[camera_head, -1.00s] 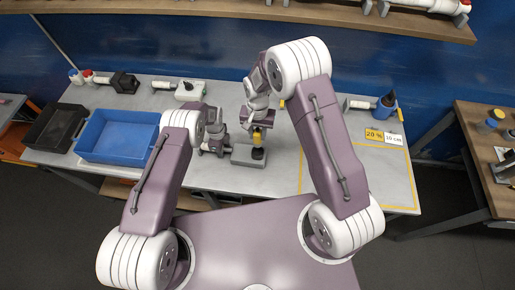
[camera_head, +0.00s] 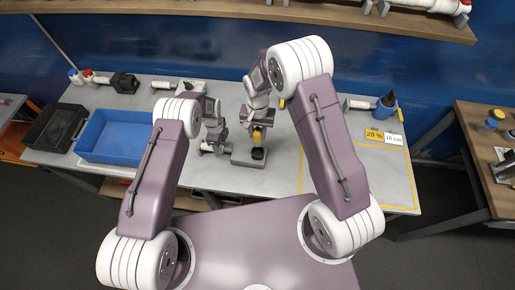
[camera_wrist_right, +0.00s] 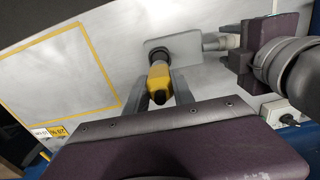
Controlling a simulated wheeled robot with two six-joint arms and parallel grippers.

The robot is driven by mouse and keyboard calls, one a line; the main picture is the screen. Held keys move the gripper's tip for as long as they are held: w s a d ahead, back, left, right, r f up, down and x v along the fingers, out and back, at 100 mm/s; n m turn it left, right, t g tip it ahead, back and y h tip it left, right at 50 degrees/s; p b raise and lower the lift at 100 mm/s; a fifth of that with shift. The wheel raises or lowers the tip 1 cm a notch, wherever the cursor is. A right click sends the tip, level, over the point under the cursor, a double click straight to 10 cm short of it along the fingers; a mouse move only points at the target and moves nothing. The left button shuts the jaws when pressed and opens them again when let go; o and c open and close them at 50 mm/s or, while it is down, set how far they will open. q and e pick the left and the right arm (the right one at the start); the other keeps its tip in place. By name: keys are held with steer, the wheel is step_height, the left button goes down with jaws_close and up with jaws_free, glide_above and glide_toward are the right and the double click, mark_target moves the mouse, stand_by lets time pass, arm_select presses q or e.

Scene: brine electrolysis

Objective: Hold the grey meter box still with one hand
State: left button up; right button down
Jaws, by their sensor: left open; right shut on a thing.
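A flat grey box (camera_head: 243,158), which I take to be the meter box, lies on the table near its front edge. A yellow piece (camera_head: 257,137) with a black lower end stands on it. My right gripper (camera_head: 260,124) is shut on the yellow piece from above. In the right wrist view the yellow piece (camera_wrist_right: 159,80) sits between the two fingers, its black end against the grey box (camera_wrist_right: 185,45). My left gripper (camera_head: 214,143) is open just left of the box, near a pale stub (camera_wrist_right: 214,43) at its side. Contact there is unclear.
A blue tray (camera_head: 84,151) and a black tray (camera_head: 37,137) stand at the left. A pale box (camera_head: 188,85) is at the back. Yellow tape (camera_head: 300,178) marks a mostly bare area at the right, with labels (camera_head: 384,137) at its back.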

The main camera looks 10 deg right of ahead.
arm_select(q)
step_height(320, 180, up, 8)
steer(key=shift+r, duration=0.1)
stand_by(0.4)
